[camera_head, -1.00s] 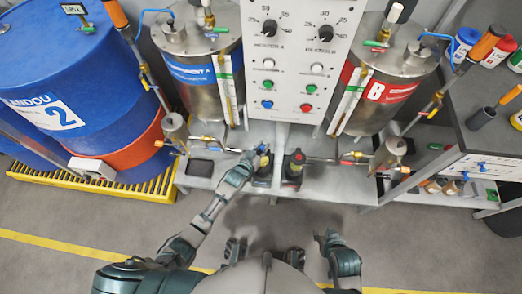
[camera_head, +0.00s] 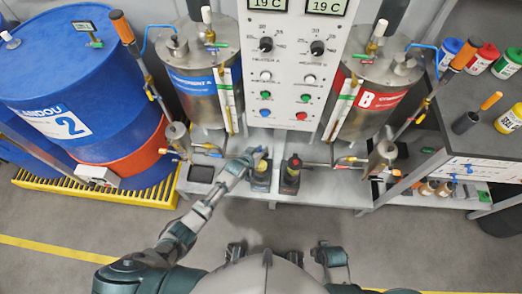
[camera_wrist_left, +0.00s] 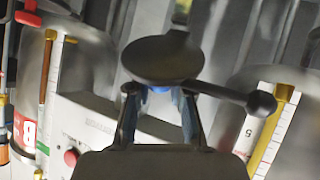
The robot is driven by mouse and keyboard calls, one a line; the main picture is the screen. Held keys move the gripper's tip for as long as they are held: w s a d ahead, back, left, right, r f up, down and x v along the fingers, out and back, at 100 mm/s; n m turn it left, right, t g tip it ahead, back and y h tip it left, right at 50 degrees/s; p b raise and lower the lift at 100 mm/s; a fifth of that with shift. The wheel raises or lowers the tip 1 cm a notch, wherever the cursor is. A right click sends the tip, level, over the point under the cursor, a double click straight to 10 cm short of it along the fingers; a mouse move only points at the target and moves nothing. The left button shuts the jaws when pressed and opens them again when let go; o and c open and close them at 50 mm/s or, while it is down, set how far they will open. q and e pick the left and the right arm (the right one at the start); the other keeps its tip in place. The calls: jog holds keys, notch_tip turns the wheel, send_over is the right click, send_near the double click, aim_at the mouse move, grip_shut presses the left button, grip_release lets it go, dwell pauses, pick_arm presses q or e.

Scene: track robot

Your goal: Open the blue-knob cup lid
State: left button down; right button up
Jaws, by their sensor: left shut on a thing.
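The blue-knob cup (camera_head: 260,181) stands on the grey bench to the left of a similar dark cup with red on top (camera_head: 291,178). My left gripper (camera_head: 255,155) reaches to the top of the blue-knob cup, where a bit of blue shows. In the left wrist view my left gripper (camera_wrist_left: 160,93) has its fingers closed on the blue knob (camera_wrist_left: 160,89). A dark round disc (camera_wrist_left: 162,60) and a dark lever with a ball end (camera_wrist_left: 262,103) show beyond the fingers. I cannot tell whether the lid is raised.
The grey bench (camera_head: 330,188) bears both cups. A control panel (camera_head: 290,80) rises behind, between two steel tanks (camera_head: 202,95) (camera_head: 372,95). A blue drum (camera_head: 70,75) stands left, and a shelf unit with bottles (camera_head: 470,140) stands right.

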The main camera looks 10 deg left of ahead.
pick_arm(q)
jog(key=shift+s+f, duration=0.2)
jog(key=shift+f, duration=0.15)
jog(key=c, duration=1.1)
grip_release()
jog(key=shift+d, duration=0.1)
jog(key=shift+o, duration=0.5)
jog(key=shift+w+r, duration=0.15)
jog(key=shift+r, duration=0.05)
jog(key=v, duration=1.2)
